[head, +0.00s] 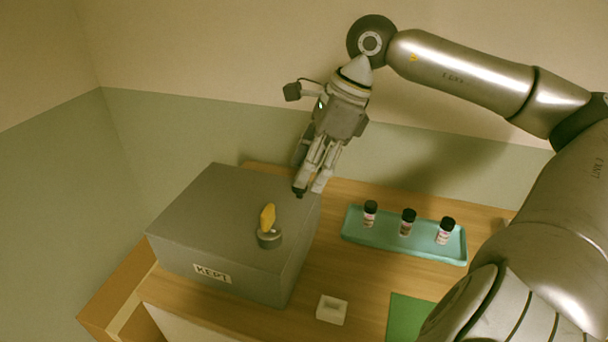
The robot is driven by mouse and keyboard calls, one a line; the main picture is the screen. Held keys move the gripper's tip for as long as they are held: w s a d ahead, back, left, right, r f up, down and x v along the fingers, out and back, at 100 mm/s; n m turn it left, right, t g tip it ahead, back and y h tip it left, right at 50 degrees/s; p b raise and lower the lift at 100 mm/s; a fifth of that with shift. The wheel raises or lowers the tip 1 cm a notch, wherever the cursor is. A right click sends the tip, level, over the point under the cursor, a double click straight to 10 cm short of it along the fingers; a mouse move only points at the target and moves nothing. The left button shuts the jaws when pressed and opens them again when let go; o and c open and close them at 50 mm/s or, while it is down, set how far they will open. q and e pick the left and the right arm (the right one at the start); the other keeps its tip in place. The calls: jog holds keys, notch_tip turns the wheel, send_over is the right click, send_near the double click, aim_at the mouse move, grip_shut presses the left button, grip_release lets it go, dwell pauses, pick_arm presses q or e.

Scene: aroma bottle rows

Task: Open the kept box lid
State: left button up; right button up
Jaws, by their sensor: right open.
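The grey kept box (230,275) stands at the left of the wooden table, with a "KEPT" label (212,273) on its front. Its flat grey lid (215,205) is shut. A yellow upright handle (267,217) on a round grey base (269,238) stands on the lid near its front right. My right gripper (312,190) points down at the box's back right edge, behind and to the right of the yellow handle and apart from it. It is open and nothing shows between its fingers. Whether the fingertips touch the lid, I cannot tell. My left gripper is not in view.
A teal tray (375,240) right of the box holds three small dark-capped bottles (407,222) in a row. A small white block (331,309) and a green mat (405,315) lie in front. Walls close off the back and left. Bare table lies between box and tray.

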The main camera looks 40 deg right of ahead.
jog(key=shift+x, duration=1.35)
jog(key=shift+c, duration=0.5)
grip_shut()
